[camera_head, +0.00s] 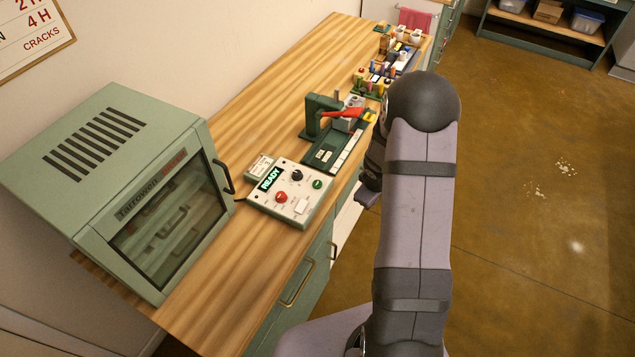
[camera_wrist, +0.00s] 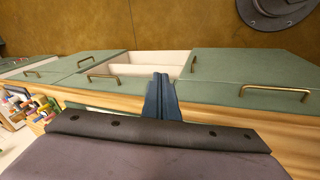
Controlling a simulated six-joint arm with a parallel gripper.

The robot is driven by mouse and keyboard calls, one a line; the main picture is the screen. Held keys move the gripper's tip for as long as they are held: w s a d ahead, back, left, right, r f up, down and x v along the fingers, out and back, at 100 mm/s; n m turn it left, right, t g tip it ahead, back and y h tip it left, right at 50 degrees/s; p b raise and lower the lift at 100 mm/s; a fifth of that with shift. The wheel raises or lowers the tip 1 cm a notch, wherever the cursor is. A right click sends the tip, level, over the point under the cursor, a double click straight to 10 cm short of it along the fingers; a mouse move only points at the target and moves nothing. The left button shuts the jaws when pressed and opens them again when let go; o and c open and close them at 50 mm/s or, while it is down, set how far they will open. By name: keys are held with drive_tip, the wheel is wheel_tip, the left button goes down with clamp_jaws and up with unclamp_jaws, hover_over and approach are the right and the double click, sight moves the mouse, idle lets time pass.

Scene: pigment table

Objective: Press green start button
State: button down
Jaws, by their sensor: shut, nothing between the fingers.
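The green start button (camera_head: 317,184) is a small round button on the right side of the pale control box (camera_head: 262,207). The box lies on the wooden bench and its display (camera_head: 270,178) reads READY. My gripper (camera_head: 368,198) is to the right of the box, by the bench's front edge and apart from the button. My arm partly hides it in the head view. In the wrist view its dark fingers (camera_wrist: 162,97) are together and empty, in front of the cabinet fronts. The button does not show in the wrist view.
A red button (camera_head: 281,197) and black knob (camera_head: 296,175) share the box. A green kiln (camera_head: 165,190) stands left. A green press with a red handle (camera_head: 342,113) stands behind the box. An open, pale-lined drawer (camera_wrist: 205,60) lies below the bench edge.

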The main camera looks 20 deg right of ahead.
drive_tip(key=w+a+r+n+t+y, duration=0.2)
drive_tip(key=w+a+r+n+t, duration=0.2)
drive_tip(key=w, duration=0.6)
wheel_tip(320, 180, up, 4)
drive_tip(key=n+t+y, duration=0.1)
drive_tip(key=n+y, duration=0.3)
drive_tip(key=y, duration=0.1)
hover_over(321, 186)
wheel_tip(321, 186, down, 7)
drive_tip(key=b, duration=0.7)
drive_tip(key=shift+r+b, duration=0.1)
drive_tip(key=shift+b, duration=0.2)
drive_tip(key=shift+f+b, duration=0.6)
drive_tip(key=shift+f, duration=0.35)
drive_tip(key=shift+f, duration=0.2)
drive_tip(key=shift+f, duration=0.25)
